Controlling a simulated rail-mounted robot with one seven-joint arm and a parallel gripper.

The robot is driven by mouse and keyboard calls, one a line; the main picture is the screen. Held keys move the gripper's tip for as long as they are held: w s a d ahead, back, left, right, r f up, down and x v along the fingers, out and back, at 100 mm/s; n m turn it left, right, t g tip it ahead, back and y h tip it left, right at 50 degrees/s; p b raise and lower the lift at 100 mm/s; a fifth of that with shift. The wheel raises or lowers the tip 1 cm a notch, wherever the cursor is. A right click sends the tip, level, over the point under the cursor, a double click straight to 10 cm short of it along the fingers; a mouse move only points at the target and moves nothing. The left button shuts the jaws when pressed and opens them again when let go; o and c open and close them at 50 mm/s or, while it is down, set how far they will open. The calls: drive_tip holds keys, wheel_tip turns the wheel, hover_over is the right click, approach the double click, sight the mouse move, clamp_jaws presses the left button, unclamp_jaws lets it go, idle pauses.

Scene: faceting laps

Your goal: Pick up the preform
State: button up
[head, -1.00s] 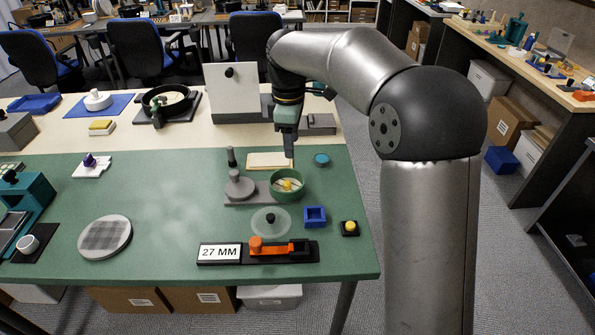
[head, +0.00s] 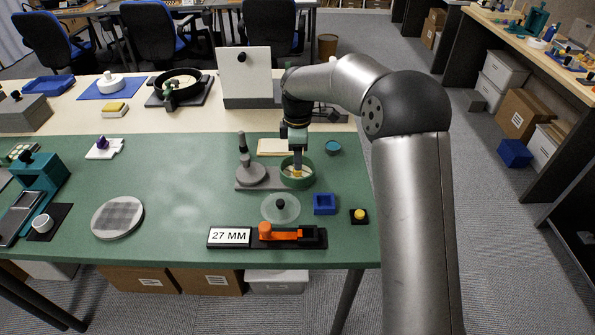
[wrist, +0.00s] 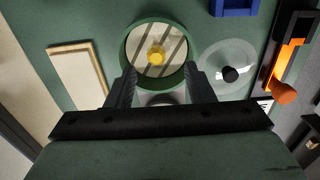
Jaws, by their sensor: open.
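The preform looks to be the small yellow faceted piece (wrist: 157,55) inside a round green-walled dish (wrist: 125,48). In the wrist view it lies near the middle of the dish, on a pale floor crossed by dark stripes. In the head view my gripper (head: 297,162) is over the same dish (head: 312,178), pointing down, and mostly hides the piece. In the wrist view my gripper (wrist: 160,80) is open and empty, its two fingers apart at the dish's near side in the picture. The yellow piece shows beyond the gap between them. No contact is visible.
A grey post stand (head: 250,175) is close left of the dish. A clear disc with a black knob (head: 280,204), a blue square box (head: 324,205) and a black-and-orange fixture (head: 290,236) lie in front. A cream slab (head: 272,147) lies behind.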

drive_tip(key=shift+w+f+p, duration=0.15)
drive_tip(key=shift+f+p, duration=0.05)
drive_tip(key=shift+f, duration=1.1)
drive_tip(key=shift+w+f+p, duration=0.1)
drive_tip(key=shift+f+p, duration=0.1)
drive_tip(key=shift+f, duration=1.1)
clamp_jaws()
